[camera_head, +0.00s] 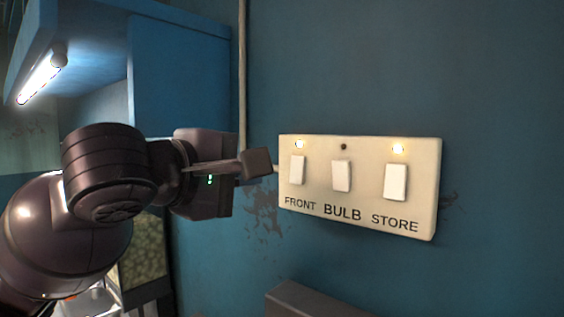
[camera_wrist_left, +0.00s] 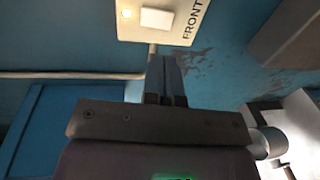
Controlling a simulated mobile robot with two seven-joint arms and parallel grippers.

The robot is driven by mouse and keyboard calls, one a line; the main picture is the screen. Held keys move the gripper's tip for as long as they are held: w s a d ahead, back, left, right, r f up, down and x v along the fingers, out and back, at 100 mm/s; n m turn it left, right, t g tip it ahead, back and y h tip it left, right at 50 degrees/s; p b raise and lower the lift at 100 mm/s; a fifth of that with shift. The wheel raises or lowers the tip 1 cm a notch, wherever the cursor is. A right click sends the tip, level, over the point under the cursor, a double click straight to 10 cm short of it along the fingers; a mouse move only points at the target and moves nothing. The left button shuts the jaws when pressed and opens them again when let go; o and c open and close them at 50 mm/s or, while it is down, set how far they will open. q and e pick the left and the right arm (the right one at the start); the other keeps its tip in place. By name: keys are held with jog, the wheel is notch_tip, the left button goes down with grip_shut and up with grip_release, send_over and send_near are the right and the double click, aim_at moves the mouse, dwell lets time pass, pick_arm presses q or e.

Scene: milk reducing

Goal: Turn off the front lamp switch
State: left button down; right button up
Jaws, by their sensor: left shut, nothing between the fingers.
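A cream switch panel (camera_head: 320,205) is fixed on the blue wall, with rockers labelled FRONT, BULB and STORE. The FRONT switch (camera_head: 298,169) is the leftmost rocker, and the small light above it is lit. My left gripper (camera_head: 272,168) is shut and empty, its fingertips close to the panel's left edge, left of the FRONT switch. I cannot tell whether they touch the panel. In the left wrist view the fingers (camera_wrist_left: 163,62) point at the panel's edge, with the FRONT switch (camera_wrist_left: 157,19) just beyond them. My right gripper is not in view.
The light above STORE (camera_head: 398,149) is lit; the one above BULB (camera_head: 344,147) is dark. A lit tube lamp (camera_head: 42,77) hangs under a blue cabinet (camera_head: 180,70) at upper left. A grey box-like object (camera_head: 310,302) juts out below the panel. A pipe (camera_head: 242,70) runs down the wall.

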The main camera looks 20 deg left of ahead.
aim_at(294, 178)
pick_arm(q)
jog(key=p+x, duration=0.1)
jog(key=x, duration=0.1)
jog(key=p+x, duration=0.3)
jog(key=x, duration=0.2)
jog(key=shift+f, duration=0.35)
jog(key=shift+w+d+f, duration=0.1)
jog(key=shift+w+d, duration=0.15)
jog(key=shift+w, duration=0.4)
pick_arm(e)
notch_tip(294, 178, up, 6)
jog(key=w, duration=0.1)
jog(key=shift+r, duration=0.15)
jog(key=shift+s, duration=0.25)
